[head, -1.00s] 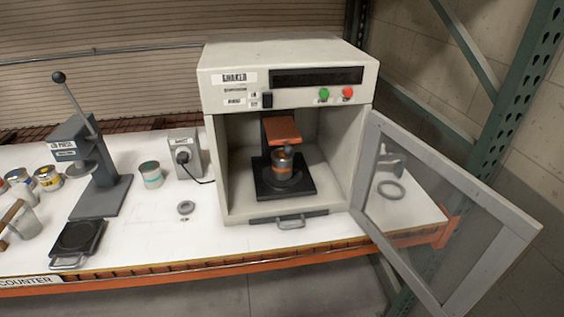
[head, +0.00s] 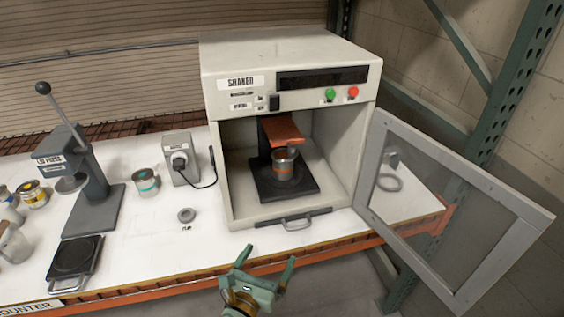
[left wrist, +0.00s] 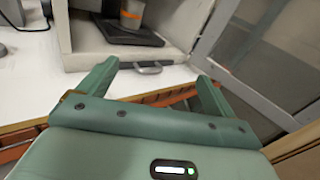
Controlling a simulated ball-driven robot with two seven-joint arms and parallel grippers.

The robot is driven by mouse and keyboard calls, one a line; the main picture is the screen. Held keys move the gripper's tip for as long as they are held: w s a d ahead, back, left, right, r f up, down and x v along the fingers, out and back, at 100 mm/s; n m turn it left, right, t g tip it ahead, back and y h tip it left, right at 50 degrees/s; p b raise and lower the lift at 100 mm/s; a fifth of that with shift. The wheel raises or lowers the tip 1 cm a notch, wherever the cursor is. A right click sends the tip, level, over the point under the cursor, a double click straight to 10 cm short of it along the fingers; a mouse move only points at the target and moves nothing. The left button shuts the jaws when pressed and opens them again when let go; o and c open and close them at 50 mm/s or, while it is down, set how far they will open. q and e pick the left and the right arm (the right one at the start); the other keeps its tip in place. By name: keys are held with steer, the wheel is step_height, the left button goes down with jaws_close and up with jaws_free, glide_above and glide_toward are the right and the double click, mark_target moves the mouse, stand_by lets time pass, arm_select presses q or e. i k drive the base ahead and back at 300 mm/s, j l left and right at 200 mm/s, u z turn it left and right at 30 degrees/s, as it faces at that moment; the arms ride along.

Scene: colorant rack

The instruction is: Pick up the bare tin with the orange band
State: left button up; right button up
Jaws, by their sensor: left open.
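The bare tin with the orange band (head: 284,165) stands upright on the black plate inside the open shaker (head: 232,190). An orange-brown clamp pad (head: 283,132) is just above it; I cannot tell whether they touch. The tin also shows at the top of the left wrist view (left wrist: 132,14), its upper part cut off. My left gripper (head: 270,268) is open and empty, in front of the counter edge and below the shaker opening. In the left wrist view its two fingers (left wrist: 160,78) point toward the shaker. My right gripper is not in view.
The shaker's mesh door (head: 375,205) stands open to the right. A handle (head: 297,222) sticks out at the shaker's front bottom.

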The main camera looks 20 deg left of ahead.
mark_target(281, 172)
steer(key=i+j, duration=0.25)
steer(key=i, duration=0.15)
steer(key=i+j, duration=0.25)
steer(key=i, duration=0.15)
